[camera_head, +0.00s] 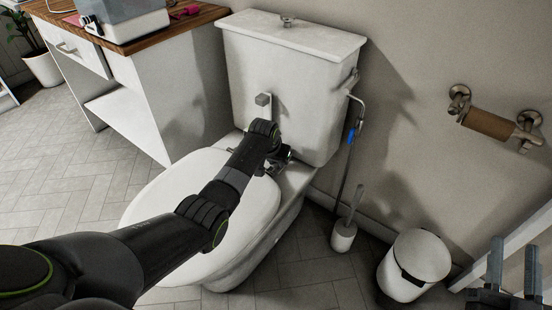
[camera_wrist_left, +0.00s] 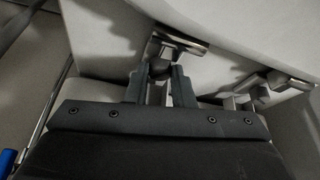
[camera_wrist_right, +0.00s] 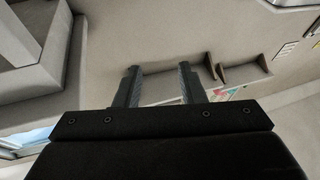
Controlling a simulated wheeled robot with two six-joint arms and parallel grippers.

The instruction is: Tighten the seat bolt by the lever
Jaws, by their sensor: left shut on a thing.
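The white toilet has its oval lid (camera_head: 180,195) down. My left gripper (camera_head: 280,160) is at the rear of the seat, beside the tank (camera_head: 290,85); the arm hides most of it. In the left wrist view, my left gripper (camera_wrist_left: 158,82) is shut on the seat bolt lever, with a dark rounded piece (camera_wrist_left: 158,69) between its fingertips. A metal hinge piece (camera_wrist_left: 182,40) is just beyond the fingertips. A second metal hinge (camera_wrist_left: 275,83) is to the right. My right gripper (camera_head: 513,270) is open and empty, also in the right wrist view (camera_wrist_right: 158,85).
A toilet brush (camera_head: 344,235) and a white bin (camera_head: 414,262) stand right of the toilet. A wood-topped cabinet (camera_head: 175,100) stands to the left. Open tiled floor (camera_head: 60,190) lies in front of the cabinet.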

